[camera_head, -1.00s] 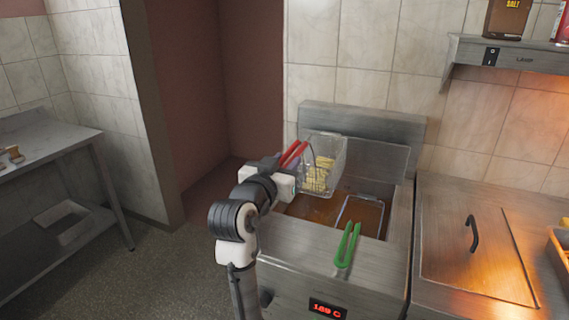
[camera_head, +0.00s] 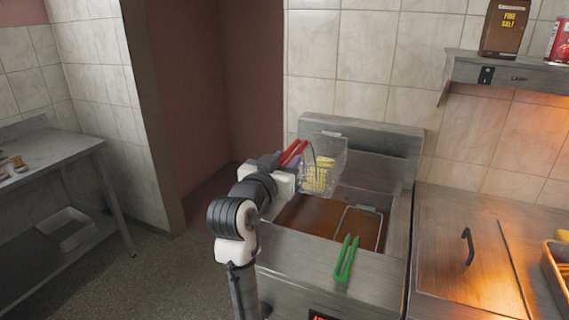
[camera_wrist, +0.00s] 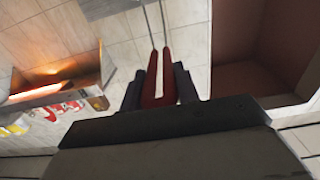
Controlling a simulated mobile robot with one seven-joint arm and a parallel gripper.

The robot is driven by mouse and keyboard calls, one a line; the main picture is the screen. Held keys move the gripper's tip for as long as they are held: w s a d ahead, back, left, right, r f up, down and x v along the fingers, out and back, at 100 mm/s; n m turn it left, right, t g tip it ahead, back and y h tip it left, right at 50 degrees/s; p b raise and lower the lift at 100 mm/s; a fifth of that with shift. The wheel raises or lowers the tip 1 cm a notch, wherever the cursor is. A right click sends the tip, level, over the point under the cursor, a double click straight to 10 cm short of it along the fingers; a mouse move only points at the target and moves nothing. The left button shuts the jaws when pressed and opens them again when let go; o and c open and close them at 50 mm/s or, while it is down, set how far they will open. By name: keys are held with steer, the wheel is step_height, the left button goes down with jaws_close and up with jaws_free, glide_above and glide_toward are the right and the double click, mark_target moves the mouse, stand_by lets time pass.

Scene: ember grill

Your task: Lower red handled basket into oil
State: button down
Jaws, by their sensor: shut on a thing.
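The red-handled wire basket (camera_head: 322,172) holds yellow fries and hangs above the left side of the fryer's brown oil (camera_head: 312,218). My gripper (camera_head: 280,164) is shut on its red handle (camera_head: 293,153). In the wrist view the red handle (camera_wrist: 152,82) sits between the dark fingers of my gripper (camera_wrist: 158,90), with two thin wires running up from it; the basket's body is out of that view. A second basket with a green handle (camera_head: 347,259) sits in the right side of the oil, its handle resting over the front edge.
The fryer's raised steel back (camera_head: 362,133) stands behind the basket. A steel lid with a black handle (camera_head: 468,247) is on the counter at right. A shelf (camera_head: 520,74) with a salt box is above. A side table (camera_head: 50,150) stands at left.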

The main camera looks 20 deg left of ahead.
steer(key=shift+s, duration=0.1)
steer(key=s, duration=0.4)
steer(key=shift+s+a, duration=0.1)
steer(key=shift+s, duration=0.25)
stand_by(0.4)
